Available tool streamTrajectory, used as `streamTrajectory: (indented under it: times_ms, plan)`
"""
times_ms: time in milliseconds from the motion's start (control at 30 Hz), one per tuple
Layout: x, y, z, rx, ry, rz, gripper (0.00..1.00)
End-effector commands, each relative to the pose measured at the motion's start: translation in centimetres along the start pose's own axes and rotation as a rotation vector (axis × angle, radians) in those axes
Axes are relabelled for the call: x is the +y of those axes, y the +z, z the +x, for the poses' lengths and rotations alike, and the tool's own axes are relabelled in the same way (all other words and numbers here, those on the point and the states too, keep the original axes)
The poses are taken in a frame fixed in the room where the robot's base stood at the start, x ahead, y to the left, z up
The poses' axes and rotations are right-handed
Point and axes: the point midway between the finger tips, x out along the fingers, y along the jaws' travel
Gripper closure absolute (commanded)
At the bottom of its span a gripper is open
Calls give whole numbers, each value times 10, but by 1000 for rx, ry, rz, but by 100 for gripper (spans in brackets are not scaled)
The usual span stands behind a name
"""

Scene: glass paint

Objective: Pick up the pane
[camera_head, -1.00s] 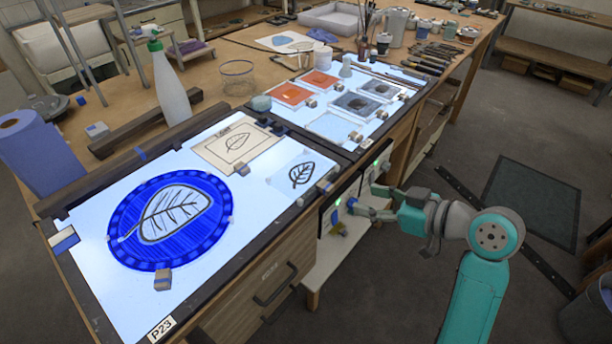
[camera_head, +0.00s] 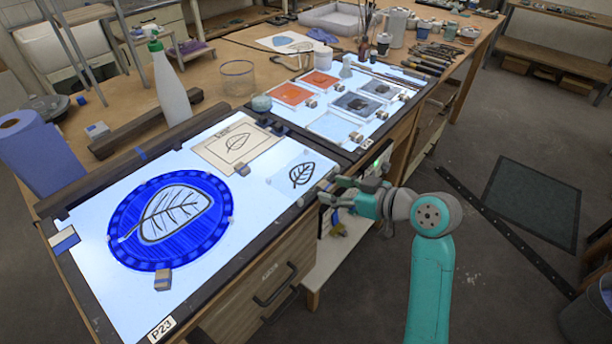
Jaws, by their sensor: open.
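A small clear pane (camera_head: 298,174) with a dark painted leaf lies flat on the near light table, by its right edge. A large round blue pane (camera_head: 135,205) with a pale leaf lies on the same table, to the left. My gripper (camera_head: 328,191) is open and empty, just right of the small pane, by the table's front edge. It appears apart from the pane; its exact height is hard to tell.
The near light table (camera_head: 85,280) has small blocks (camera_head: 163,279) around the blue pane. A paper leaf drawing (camera_head: 216,153) lies behind the small pane. A second light table (camera_head: 345,152) holds several coloured panes. A white bottle (camera_head: 170,90) and blue roll (camera_head: 40,152) stand left.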

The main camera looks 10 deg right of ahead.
Motion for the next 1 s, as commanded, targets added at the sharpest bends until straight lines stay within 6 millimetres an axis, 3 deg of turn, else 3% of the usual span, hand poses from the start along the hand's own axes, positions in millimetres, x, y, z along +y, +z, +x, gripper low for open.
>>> streamTrajectory:
  times_ms: [100, 300, 500, 533, 833, 1000]
  plan:
    - [0, 0, 9, 0, -1, 0, 44]
    - [0, 0, 9, 1, 0, 0, 46]
    - [0, 0, 9, 1, 0, 0, 96]
    - [0, 0, 9, 0, 0, 0, 100]
    - [0, -2, 8, 1, 0, -1, 100]
    - [0, -17, 2, 4, 2, -4, 100]
